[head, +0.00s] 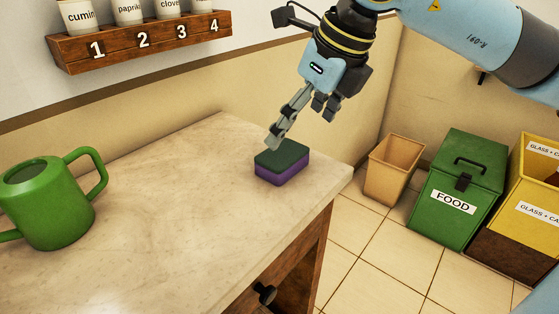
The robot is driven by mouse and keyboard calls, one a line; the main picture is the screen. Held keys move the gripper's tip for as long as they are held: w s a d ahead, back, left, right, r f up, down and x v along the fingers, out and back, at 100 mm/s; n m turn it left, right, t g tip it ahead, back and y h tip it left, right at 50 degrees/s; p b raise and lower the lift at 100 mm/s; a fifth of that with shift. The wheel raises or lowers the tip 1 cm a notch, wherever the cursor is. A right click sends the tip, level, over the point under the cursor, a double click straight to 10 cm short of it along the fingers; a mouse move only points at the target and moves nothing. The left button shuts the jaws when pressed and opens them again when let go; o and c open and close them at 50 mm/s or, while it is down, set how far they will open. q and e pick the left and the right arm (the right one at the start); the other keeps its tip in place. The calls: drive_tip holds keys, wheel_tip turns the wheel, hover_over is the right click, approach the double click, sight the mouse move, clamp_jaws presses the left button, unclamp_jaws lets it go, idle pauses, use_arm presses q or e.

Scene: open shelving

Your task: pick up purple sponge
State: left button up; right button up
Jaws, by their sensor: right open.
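The purple sponge (279,177) lies flat on the pale stone counter, near its far right end. It has a dark green top layer and a purple lower layer. My right gripper (297,128) comes down from the upper right, just above the sponge. It is open, with nothing between its fingers. One long finger reaches down close to the sponge's top back edge; I cannot tell whether it touches. The other finger is seen foreshortened behind it. My left gripper is not in view.
A green watering can (45,205) stands on the counter (170,220) at left. A wall rack (145,40) of spice jars hangs above. A tan bin (388,168), a green FOOD bin (460,190) and a yellow bin (525,205) stand on the floor at right. The counter's middle is clear.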

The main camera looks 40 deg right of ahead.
sight(283, 153)
drive_tip(key=x, duration=0.4)
drive_tip(key=b+x, duration=0.1)
drive_tip(key=x, duration=0.3)
drive_tip(key=shift+w+f, duration=0.2)
drive_tip(key=shift+w, duration=0.2)
drive_tip(key=c, duration=0.5)
